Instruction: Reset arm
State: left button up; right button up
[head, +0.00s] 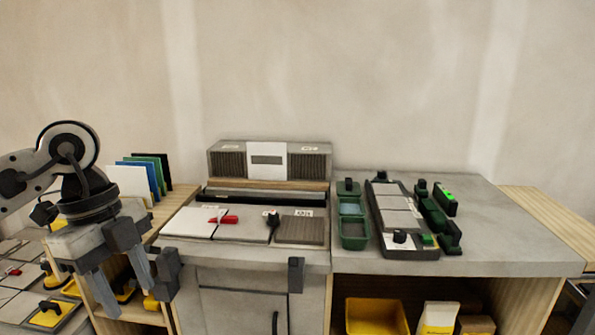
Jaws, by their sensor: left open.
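My left arm comes in from the left edge of the head view. Its gripper (124,290) points downward, with its two grey fingers apart and nothing seen between them. It hangs in front of the wooden shelf unit, left of the grey workbench (465,230). Part of the shelf is hidden behind it. My right gripper is not in view.
White tiles with a red clip (223,219) and a dark knob lie on the bench's left part, before a grey machine (268,160). Green trays (353,232) and a tile rack (400,215) stand to the right. Coloured panels (152,178) stand behind the gripper. A yellow bin (376,316) sits below.

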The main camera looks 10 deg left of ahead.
pick_arm(q)
jog(key=d+m+t+h, duration=0.2)
jog(key=d+m+h, duration=0.1)
jog(key=d+h, duration=1.9)
jog(key=w+a+f+n+t+y, duration=0.2)
jog(key=w+f+n+t+y, duration=0.2)
jog(key=f+n+t+y, duration=0.85)
jog(key=s+a+f+n+g+y, duration=0.1)
jog(key=s+a+f+n+y, duration=0.1)
jog(key=f, duration=0.7)
jog(key=s+a+f+n+g+y, duration=0.1)
jog(key=s+f+n+g+y, duration=0.1)
jog(key=s+f+n+y, duration=0.3)
jog(key=s+f+y, duration=0.1)
jog(key=s+f, duration=0.3)
jog(key=shift+a, duration=0.35)
jog(key=shift+s+n+g+y, duration=0.1)
jog(key=shift+n+g+y, duration=0.15)
